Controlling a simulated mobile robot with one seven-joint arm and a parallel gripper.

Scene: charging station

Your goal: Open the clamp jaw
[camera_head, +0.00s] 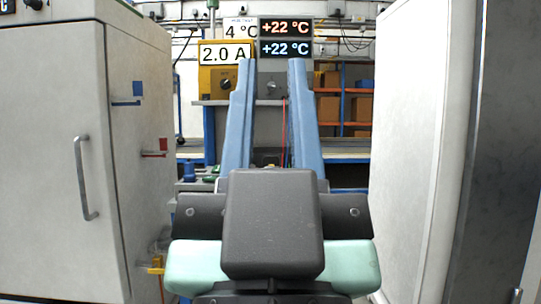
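My gripper (272,66) is in the middle of the head view and points away from the camera. Its two long blue fingers stand apart with nothing visible held between them. My dark grey hand and pale green arm parts fill the lower middle and hide what lies behind them. I cannot make out a clamp jaw. Between and beyond the fingers, a grey unit with a knob (271,87) and a thin red cable (283,130) show. A yellow unit (217,79) with a "2.0 A" display (225,53) stands left of the fingers.
A pale cabinet (50,160) with a handle (85,178) stands close on the left. A white panel (415,130) closes in the right. A bench with small blue and green items (205,178) lies beyond. Two "+22 °C" displays (286,38) and orange-bin shelves (345,100) are behind.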

